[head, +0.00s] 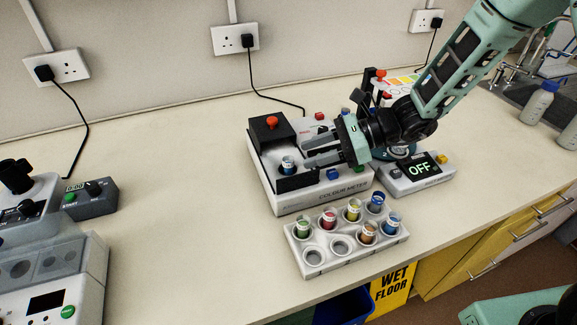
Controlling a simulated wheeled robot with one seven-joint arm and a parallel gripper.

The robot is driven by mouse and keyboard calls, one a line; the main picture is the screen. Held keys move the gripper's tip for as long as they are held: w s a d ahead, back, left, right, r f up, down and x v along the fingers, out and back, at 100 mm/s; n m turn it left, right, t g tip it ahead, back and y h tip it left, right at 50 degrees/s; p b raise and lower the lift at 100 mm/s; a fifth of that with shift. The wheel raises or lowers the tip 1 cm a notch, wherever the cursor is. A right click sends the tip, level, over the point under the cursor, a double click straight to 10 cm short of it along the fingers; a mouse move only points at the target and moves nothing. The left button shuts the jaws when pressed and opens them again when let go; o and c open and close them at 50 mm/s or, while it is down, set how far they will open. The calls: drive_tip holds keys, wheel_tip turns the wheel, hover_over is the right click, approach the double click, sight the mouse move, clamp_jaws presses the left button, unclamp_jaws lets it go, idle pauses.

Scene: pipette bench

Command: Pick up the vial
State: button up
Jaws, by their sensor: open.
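A vial (288,165) with a pale cap and blue contents stands in the well of the colour meter (325,190). My gripper (307,152) is open, with its fingers pointing left over the meter, close to the right of that vial. I cannot tell whether the fingers touch it or reach around it. A white rack (313,270) in front of the meter holds several vials, among them a green one (303,226), a red one (328,218), a yellow one (353,210) and a blue one (392,223). Two rack holes at the front left are empty.
A device reading OFF (419,169) stands right of the meter. A small timer box (90,198) and a white machine (45,275) are at the left. Free bench lies between them and the meter. The bench's front edge runs just before the rack. Cables hang from wall sockets.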

sight(295, 168)
drive_tip(key=p+x, duration=0.1)
drive_tip(key=x, duration=0.3)
drive_tip(key=shift+a+f, duration=0.15)
drive_tip(key=shift+a, duration=0.15)
drive_tip(key=c, duration=0.9)
clamp_jaws()
drive_tip(key=shift+w, duration=0.1)
